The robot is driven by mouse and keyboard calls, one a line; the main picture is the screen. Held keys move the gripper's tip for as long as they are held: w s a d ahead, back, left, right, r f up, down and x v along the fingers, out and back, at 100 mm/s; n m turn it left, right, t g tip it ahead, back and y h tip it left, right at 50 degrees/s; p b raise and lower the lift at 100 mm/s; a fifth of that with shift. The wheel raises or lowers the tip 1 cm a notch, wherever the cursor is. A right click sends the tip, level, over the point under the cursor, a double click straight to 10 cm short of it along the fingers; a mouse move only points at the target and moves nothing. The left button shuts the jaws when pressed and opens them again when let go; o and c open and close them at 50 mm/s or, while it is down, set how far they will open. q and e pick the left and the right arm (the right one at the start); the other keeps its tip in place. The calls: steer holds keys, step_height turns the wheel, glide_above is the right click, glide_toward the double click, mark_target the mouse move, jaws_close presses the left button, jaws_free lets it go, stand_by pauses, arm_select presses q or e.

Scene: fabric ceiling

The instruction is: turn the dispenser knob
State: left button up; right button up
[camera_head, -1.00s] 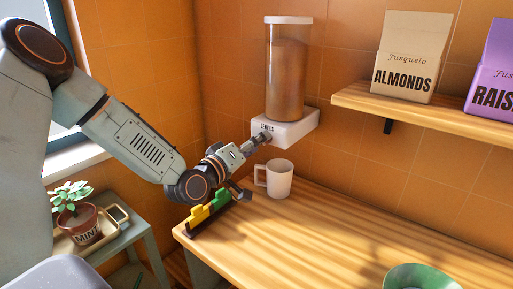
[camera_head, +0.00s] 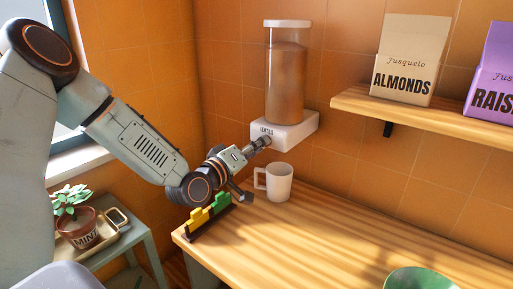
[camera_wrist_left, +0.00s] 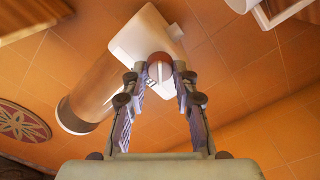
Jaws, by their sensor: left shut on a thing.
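The dispenser (camera_head: 286,85) is a clear cylinder of brown lentils on a white base (camera_head: 292,133) marked LENTILS, fixed to the tiled wall. It also shows tilted in the wrist view (camera_wrist_left: 100,85). The round dark red knob (camera_wrist_left: 160,68) with a pale bar sits on the base's front. My left gripper (camera_head: 265,141) reaches the base's front, and in the wrist view its fingers (camera_wrist_left: 160,76) are on both sides of the knob, shut on it. In the head view the fingers hide the knob. My right gripper is not in view.
A white mug (camera_head: 279,183) stands on the wooden counter (camera_head: 330,235) below the dispenser. A shelf (camera_head: 430,118) holds almonds (camera_head: 408,60) and raisins boxes. A green bowl (camera_head: 420,279) is front right.

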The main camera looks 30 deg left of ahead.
arm_select(q)
steer(key=shift+m+p, duration=0.7)
steer(key=shift+m, duration=0.5)
jaws_close()
steer(key=shift+m+p, duration=0.45)
steer(key=shift+m, duration=0.75)
steer(key=o, duration=1)
jaws_free()
steer(key=shift+o, duration=0.2)
steer(key=shift+r, duration=0.1)
step_height(320, 180, up, 10)
